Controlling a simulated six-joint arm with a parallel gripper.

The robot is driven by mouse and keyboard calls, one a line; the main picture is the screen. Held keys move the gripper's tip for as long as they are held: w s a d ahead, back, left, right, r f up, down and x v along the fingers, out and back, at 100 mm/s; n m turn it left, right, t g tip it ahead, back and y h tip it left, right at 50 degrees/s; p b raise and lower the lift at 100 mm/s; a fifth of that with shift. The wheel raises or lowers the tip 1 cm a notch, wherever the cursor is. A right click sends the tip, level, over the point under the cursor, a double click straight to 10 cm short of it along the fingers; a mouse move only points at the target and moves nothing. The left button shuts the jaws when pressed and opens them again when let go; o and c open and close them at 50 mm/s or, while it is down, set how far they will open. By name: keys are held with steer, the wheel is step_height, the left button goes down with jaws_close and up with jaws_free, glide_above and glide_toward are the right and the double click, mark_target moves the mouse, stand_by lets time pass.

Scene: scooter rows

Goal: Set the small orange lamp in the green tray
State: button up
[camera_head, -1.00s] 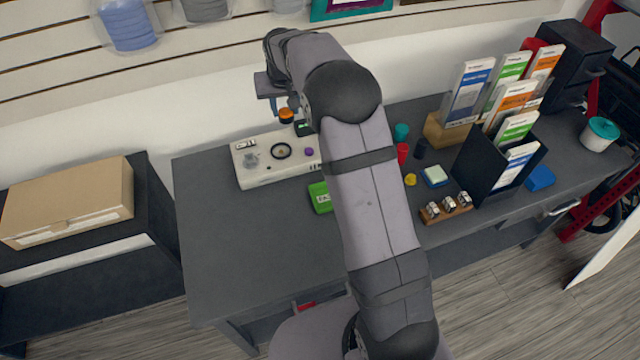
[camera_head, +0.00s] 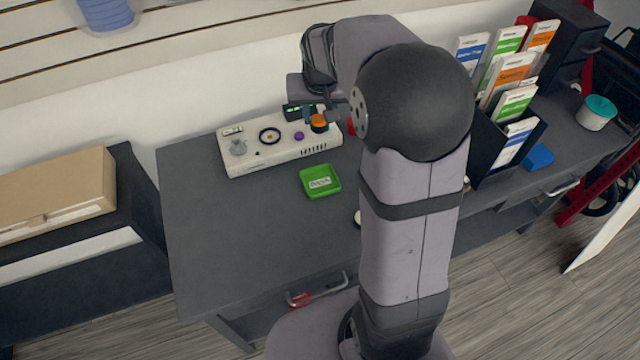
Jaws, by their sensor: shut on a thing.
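The small orange lamp (camera_head: 319,121) is at the right end of the pale panel in the picture, a little above it as far as I can tell. My gripper (camera_head: 318,114) is shut on the lamp from above, and its fingers partly hide the lamp's top. The green tray (camera_head: 321,191) lies on the dark bench just in front of the panel. It has a white label and looks empty. The lamp is behind the tray, apart from it.
The white panel (camera_head: 250,163) carries a black ring, a purple knob (camera_head: 299,135) and a grey part. A small device with a green display (camera_head: 292,111) is behind it. My arm hides much of the bench's right. The bench's left front (camera_head: 230,240) is clear.

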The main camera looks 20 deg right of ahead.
steer(key=s+a+f+n, duration=0.1)
steer(key=s+f, duration=0.3)
steer(key=f, duration=0.1)
steer(key=shift+s+a+f+n+y, duration=0.25)
steer(key=shift+f+n+y, duration=0.05)
glide_above(319, 178)
steer(key=s, duration=0.2)
steer(key=shift+a+f, duration=0.2)
steer(key=shift+f, duration=4.8)
steer(key=shift+f, duration=0.1)
steer(key=o, duration=0.7)
steer(key=shift+f, duration=0.1)
steer(key=shift+o, duration=0.7)
